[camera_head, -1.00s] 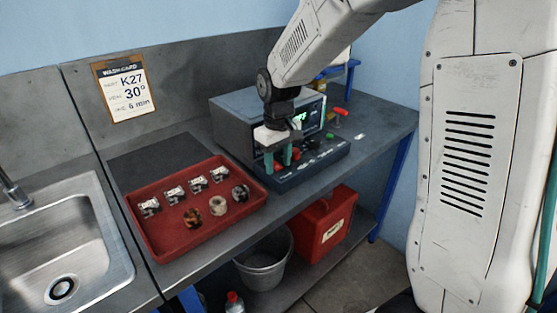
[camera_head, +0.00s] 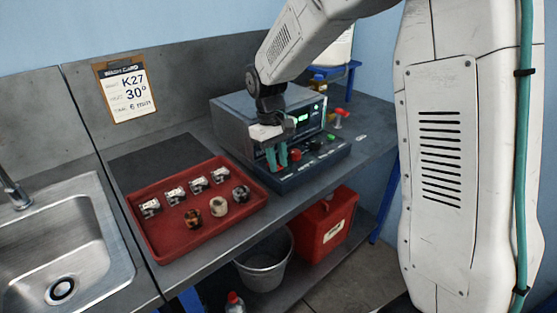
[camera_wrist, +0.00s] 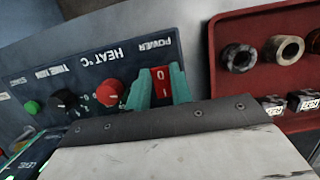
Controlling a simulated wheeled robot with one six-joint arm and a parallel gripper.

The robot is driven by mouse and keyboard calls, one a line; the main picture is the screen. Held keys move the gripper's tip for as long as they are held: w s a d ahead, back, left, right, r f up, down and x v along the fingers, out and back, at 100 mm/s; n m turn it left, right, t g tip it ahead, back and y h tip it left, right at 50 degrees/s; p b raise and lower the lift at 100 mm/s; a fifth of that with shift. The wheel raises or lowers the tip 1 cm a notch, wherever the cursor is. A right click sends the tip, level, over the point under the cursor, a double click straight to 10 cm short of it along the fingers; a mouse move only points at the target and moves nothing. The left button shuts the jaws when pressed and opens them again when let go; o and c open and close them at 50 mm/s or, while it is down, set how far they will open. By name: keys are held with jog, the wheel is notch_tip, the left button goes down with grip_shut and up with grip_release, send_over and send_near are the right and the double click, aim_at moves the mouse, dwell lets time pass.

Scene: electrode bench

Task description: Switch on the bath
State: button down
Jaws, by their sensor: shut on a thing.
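The bath is a grey box (camera_head: 235,125) with a dark sloping control panel (camera_head: 318,160) along its front. In the wrist view, a red rocker switch (camera_wrist: 160,76) marked 0 and I sits under the label POWER. My gripper (camera_head: 277,158) is over the panel's left end, its two teal fingers pointing down. In the wrist view, the teal fingers (camera_wrist: 158,88) are shut on the power switch, one on each side of it. Green lit marks show on the bath's display (camera_head: 303,118); my gripper and arm hide part of the front.
A red knob (camera_wrist: 110,93) marked HEAT °C is close beside the fingers, with a black knob (camera_wrist: 64,99) and a green button (camera_wrist: 32,107) farther along. A red tray (camera_head: 165,245) with several small parts stands left of the bath. A sink (camera_head: 60,240) is at far left.

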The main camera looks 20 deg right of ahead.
aim_at(279, 174)
jog(key=c, duration=1.2)
grip_release()
jog(key=shift+c, duration=0.2)
notch_tip(279, 174, up, 8)
jog(key=w, duration=0.1)
jog(key=shift+w+a+f, duration=0.15)
jog(key=shift+w+a, duration=0.05)
jog(key=shift+a, duration=0.05)
jog(key=s, duration=0.1)
jog(key=s+f, duration=0.1)
jog(key=s, duration=0.1)
jog(key=shift+s+d+f+m+g, duration=0.1)
jog(key=shift+s+f+m+g, duration=0.05)
jog(key=shift+m+g, duration=0.25)
jog(key=s+d+r+m+t, duration=0.1)
jog(key=s+r+t, duration=0.1)
jog(key=s, duration=1.1)
jog(key=s+d+r+m+t, duration=0.2)
jog(key=s+r, duration=0.1)
jog(key=s, duration=1.1)
jog(key=shift+s+d+r+y, duration=0.2)
jog(key=shift+s+d+y, duration=0.1)
jog(key=shift+y, duration=0.1)
